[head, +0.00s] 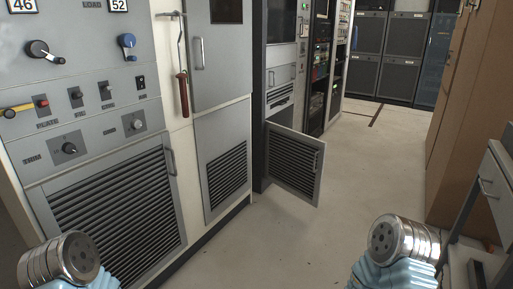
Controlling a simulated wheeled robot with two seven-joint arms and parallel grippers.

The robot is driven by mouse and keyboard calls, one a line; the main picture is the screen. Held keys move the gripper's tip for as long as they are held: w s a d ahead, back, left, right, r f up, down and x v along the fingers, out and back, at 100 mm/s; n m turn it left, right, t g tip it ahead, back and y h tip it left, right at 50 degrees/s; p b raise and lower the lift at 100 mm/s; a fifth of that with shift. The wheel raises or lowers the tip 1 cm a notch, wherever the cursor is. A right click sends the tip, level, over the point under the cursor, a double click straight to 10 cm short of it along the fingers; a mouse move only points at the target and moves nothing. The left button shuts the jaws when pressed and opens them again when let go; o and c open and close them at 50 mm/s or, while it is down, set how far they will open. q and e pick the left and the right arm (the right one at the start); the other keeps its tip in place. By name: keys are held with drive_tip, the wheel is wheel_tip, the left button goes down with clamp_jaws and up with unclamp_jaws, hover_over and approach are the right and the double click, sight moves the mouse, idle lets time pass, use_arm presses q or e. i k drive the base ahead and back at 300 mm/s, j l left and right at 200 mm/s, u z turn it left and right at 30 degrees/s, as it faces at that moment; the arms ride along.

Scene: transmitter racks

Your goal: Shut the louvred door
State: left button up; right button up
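A small grey louvred door (294,163) stands swung open at the foot of the second cabinet (258,100), in the middle of the head view. It sticks out over the floor toward the right, with its louvred face toward me. A small handle shows near its free right edge. The opening behind it is mostly hidden. Parts of my two arms show at the bottom left and bottom right corners, well short of the door. Neither gripper is in view.
A nearer cabinet on the left has a large louvred panel (110,210), a smaller louvred panel (226,165) and a red-handled hook (183,80). A brown cabinet (470,110) and a grey desk or cart (495,180) stand at the right. The floor (350,180) between is clear.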

sight(294, 160)
drive_tip(key=i+j+z, duration=0.75)
drive_tip(key=j, duration=0.25)
